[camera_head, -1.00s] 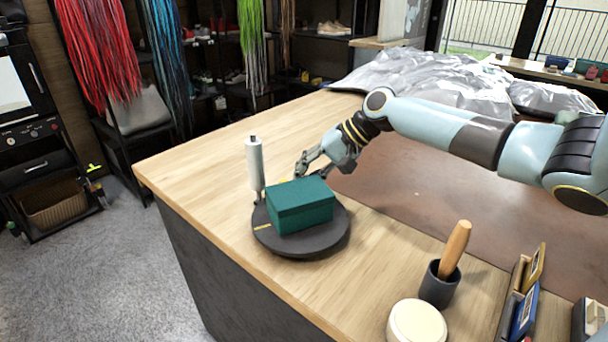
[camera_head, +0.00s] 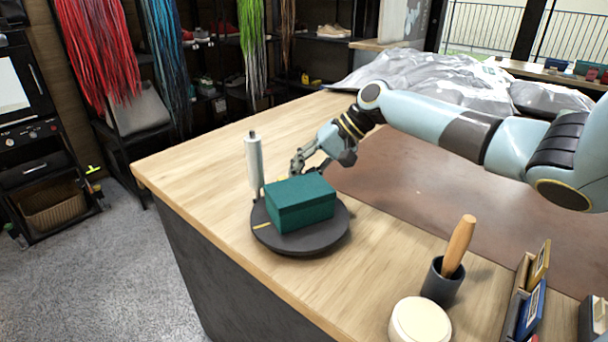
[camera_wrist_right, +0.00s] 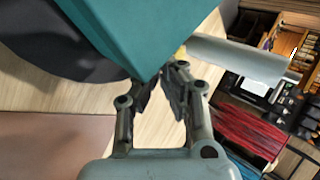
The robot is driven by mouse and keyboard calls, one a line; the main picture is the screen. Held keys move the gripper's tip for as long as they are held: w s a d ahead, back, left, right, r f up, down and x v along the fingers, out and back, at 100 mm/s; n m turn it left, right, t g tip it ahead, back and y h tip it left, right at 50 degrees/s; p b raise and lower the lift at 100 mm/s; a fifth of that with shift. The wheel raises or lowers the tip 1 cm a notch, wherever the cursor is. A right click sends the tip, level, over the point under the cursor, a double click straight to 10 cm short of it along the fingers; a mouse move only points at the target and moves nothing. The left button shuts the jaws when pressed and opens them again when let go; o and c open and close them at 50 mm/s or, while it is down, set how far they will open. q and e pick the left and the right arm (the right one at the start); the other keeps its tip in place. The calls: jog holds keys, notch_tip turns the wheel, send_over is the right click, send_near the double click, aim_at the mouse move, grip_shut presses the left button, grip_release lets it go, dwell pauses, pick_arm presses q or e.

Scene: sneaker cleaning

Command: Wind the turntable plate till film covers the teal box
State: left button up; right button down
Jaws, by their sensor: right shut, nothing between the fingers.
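The teal box (camera_head: 303,204) sits on the dark round turntable plate (camera_head: 318,240) near the table's left corner. A yellow mark shows on the plate's front left rim. The upright white film roll (camera_head: 254,165) stands at the plate's back left edge. No film is visible on the box faces I can see. My right gripper (camera_head: 297,168) is just behind the box, shut and empty. In the right wrist view the gripper's fingers (camera_wrist_right: 175,80) reach to the box's corner (camera_wrist_right: 140,35), with the roll (camera_wrist_right: 235,60) just beyond; contact cannot be told. My left gripper is not in view.
A cup holding a wooden-handled tool (camera_head: 441,282), a round cream-topped container (camera_head: 419,321) and an upright holder (camera_head: 530,285) stand at the front right. A brown mat (camera_head: 430,195) and crumpled silver sheeting (camera_head: 430,80) lie behind. Bare wood lies in front of the plate.

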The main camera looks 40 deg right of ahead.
aim_at(279, 178)
jog(key=shift+w+a+n+g+y+b, duration=0.3)
jog(key=shift+a+n+g+b, duration=0.1)
jog(key=shift+n+b, duration=0.25)
jog(key=shift+w+a+n, duration=0.25)
jog(key=shift+n, duration=0.1)
jog(key=shift+w+a+r, duration=0.1)
jog(key=shift+w+a, duration=0.1)
jog(key=shift+a, duration=0.2)
jog(key=shift+w+a+p, duration=0.15)
jog(key=shift+a+p, duration=0.2)
jog(key=shift+w+a, duration=0.1)
jog(key=shift+a, duration=0.15)
